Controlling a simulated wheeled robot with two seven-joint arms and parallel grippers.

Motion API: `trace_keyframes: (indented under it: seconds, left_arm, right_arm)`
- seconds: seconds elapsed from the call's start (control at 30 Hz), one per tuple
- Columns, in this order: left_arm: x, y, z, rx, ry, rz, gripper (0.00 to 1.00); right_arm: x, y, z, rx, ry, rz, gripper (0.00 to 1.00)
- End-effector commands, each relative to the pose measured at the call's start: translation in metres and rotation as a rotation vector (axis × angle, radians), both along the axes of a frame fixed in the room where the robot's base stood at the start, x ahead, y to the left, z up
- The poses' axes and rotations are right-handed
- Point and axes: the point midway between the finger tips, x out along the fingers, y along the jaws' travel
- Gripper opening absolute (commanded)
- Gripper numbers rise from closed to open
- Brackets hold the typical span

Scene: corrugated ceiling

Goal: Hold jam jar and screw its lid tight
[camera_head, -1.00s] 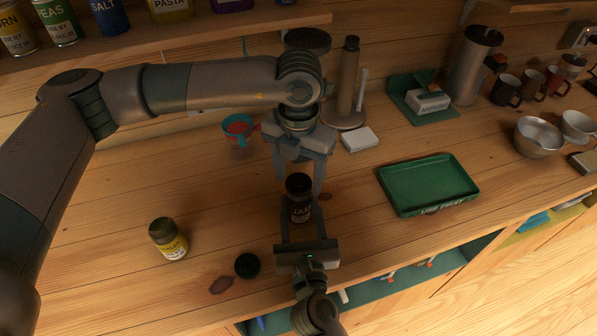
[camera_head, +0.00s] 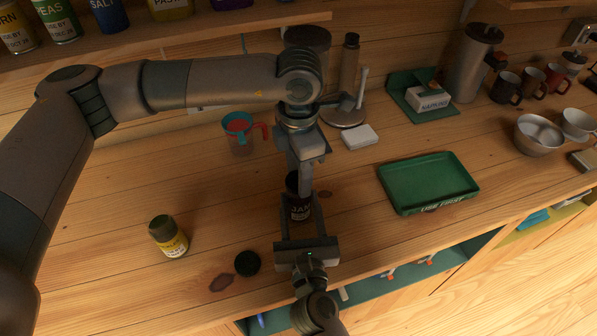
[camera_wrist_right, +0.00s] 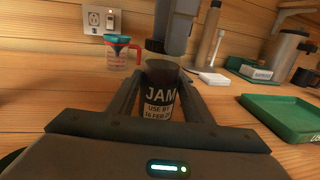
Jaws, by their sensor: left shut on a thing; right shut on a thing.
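The jam jar (camera_head: 300,209) is dark with white "JAM" lettering and stands upright on the wooden counter. It also shows in the right wrist view (camera_wrist_right: 159,97), between the fingers of my right gripper. My right gripper (camera_head: 302,216) comes from the front edge and is shut on the jar's body.
A yellow-labelled jar (camera_head: 169,238) and a dark round disc (camera_head: 247,263) stand left of the jam jar. A green tray (camera_head: 428,184) lies to the right. A measuring cup (camera_head: 240,134), a white block (camera_head: 360,136) and a paper-roll stand (camera_head: 347,85) are behind.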

Motion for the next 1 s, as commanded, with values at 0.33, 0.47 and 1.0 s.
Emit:
trace_keyframes:
  seconds: [0.33,0.47,1.0]
  left_arm:
    - [0.0009,0.0010,-0.0006,0.002,-0.001,-0.533,0.16]
    - [0.0011,0.0009,-0.0006,0.002,-0.001,-0.735,0.16]
    - [0.0007,0.0004,-0.0009,0.001,0.000,-0.903,0.62]
  right_arm:
    - [0.0001,-0.0009,0.0000,0.000,0.000,-0.002,0.00]
    - [0.0001,-0.0009,0.0000,0.000,0.000,-0.002,0.00]
    - [0.0001,-0.0007,0.0000,-0.001,0.000,-0.001,0.00]
